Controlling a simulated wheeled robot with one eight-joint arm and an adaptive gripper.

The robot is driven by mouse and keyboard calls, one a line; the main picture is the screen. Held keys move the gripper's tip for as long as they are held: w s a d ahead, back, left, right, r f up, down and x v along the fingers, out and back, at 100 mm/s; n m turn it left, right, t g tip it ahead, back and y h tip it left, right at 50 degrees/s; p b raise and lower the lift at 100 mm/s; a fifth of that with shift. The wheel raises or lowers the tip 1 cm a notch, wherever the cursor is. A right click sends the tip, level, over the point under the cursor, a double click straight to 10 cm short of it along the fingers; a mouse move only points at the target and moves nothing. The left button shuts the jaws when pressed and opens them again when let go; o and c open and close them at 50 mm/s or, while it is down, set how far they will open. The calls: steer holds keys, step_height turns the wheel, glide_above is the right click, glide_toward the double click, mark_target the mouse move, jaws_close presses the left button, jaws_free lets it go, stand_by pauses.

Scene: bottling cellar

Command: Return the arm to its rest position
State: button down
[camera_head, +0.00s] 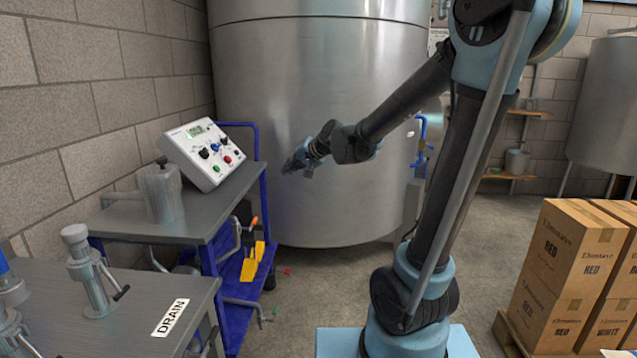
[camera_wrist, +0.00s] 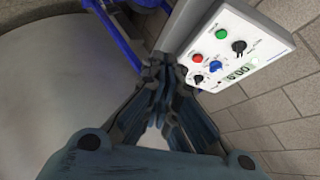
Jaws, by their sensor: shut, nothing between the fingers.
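My gripper (camera_head: 297,162) is at the end of my outstretched arm, in the air in front of the big steel tank, to the right of the control box. In the wrist view my gripper (camera_wrist: 160,88) has its fingers drawn together with nothing between them. The white control box (camera_head: 203,153) with knobs, red and green buttons and a small display sits on the grey bench top. It also shows in the wrist view (camera_wrist: 235,50), beyond the fingertips. My gripper looks apart from it.
The steel tank (camera_head: 318,110) fills the back. A blue-framed bench (camera_head: 225,205) with a grey pot (camera_head: 162,195) stands left. A nearer bench carries a DRAIN label (camera_head: 170,318) and metal valve fittings (camera_head: 90,275). Wine cartons (camera_head: 560,260) are stacked right. Open floor (camera_head: 310,280) lies between.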

steer(key=s+d+f+g+h, duration=0.1)
steer(key=s+d+f+h, duration=0.1)
steer(key=s+d+f, duration=0.3)
steer(key=s+d+f+n+g+h, duration=0.1)
steer(key=s+d+f, duration=0.4)
steer(key=s+d, duration=0.9)
steer(key=s+d+f+n+g+h, duration=0.1)
steer(key=s+d+f+g+h, duration=0.2)
steer(key=s+d, duration=0.7)
step_height(320, 180, down, 3)
steer(key=shift+s+f+h, duration=0.1)
steer(key=shift+s+h, duration=0.65)
steer(key=shift+h, duration=0.45)
steer(key=shift+w+f, duration=0.2)
steer(key=shift+w, duration=0.25)
steer(key=shift+a, duration=0.1)
